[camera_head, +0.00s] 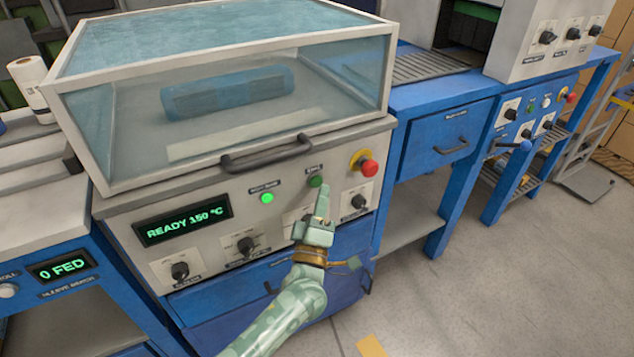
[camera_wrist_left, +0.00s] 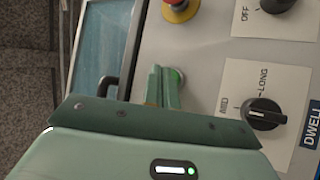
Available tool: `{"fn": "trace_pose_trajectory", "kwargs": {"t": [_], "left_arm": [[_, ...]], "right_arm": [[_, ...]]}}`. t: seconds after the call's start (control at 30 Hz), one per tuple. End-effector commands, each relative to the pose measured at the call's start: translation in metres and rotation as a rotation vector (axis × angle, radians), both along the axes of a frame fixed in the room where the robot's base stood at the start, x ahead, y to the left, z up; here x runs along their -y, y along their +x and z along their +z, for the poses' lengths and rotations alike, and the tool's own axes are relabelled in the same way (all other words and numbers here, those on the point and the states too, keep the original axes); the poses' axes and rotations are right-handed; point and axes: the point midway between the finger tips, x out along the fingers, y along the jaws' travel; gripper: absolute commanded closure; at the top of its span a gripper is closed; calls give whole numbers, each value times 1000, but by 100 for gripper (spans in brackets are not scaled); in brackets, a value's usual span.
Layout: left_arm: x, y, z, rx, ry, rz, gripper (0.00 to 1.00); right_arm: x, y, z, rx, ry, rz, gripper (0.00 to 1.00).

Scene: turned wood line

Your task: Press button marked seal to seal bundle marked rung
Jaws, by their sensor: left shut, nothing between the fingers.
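The sealing machine (camera_head: 160,205) has a clear hood with its lid down. Inside lies a blue wrapped bundle (camera_head: 228,92); its marking is not readable. A dark green button (camera_head: 315,181) sits on the front panel under a small label too blurred to read surely. My left gripper (camera_head: 323,193) is shut and empty, its fingertips right by this button. In the left wrist view the shut fingers (camera_wrist_left: 163,90) partly cover the green button (camera_wrist_left: 177,76). I cannot tell whether they touch it. My right gripper is not in view.
A red emergency knob (camera_head: 368,167) stands right of the button, above a dial (camera_head: 358,202). A lit green lamp (camera_head: 267,198) is to the left. The display (camera_head: 183,220) reads READY 150 °C. The lid handle (camera_head: 266,155) juts out above the panel.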

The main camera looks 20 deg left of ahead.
Motion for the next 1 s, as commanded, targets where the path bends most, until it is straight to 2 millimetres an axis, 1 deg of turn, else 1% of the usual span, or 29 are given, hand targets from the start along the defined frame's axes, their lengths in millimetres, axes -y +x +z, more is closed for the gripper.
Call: {"fn": "trace_pose_trajectory", "kwargs": {"t": [0.37,0.53,1.0], "left_arm": [[-2,2,1,1,0,0,100],[-7,5,1,1,1,0,100],[-8,6,0,0,0,0,100]], "right_arm": [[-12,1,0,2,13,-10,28],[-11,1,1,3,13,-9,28],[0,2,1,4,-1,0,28]]}}
